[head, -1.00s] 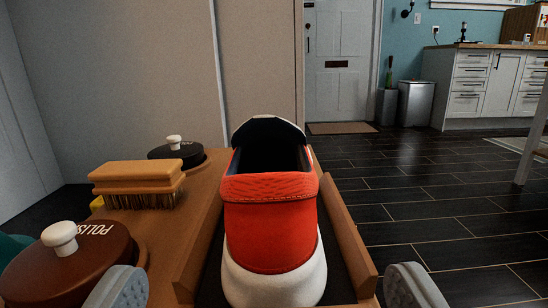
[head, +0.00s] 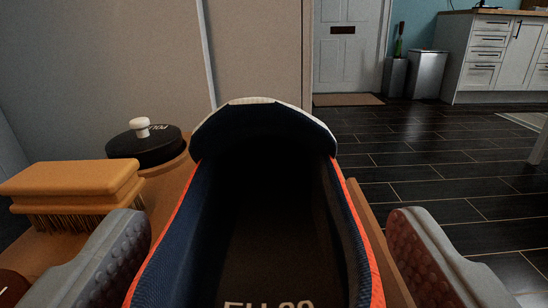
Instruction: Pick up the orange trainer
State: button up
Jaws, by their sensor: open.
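The orange trainer (head: 365,250) stands large in the middle of the head view, its dark navy opening facing me. Its pale-topped tongue (head: 265,125) rises at the far end, and printed lettering shows on the insole at the bottom edge. My gripper (head: 258,250) is open, with one grey padded finger to the left of the trainer and the other to the right. I see a gap between the right finger and the trainer. The toe and sole are hidden.
A wooden brush (head: 75,180) and a black polish tin (head: 147,147) with a white knob stand close on the left, on a wooden surface. A wooden rail (head: 390,245) runs along the trainer's right side. Dark tiled floor (head: 450,150) lies open to the right.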

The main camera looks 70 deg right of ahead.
jog(key=shift+d, duration=0.1)
jog(key=shift+c, duration=0.2)
jog(key=c, duration=1.2)
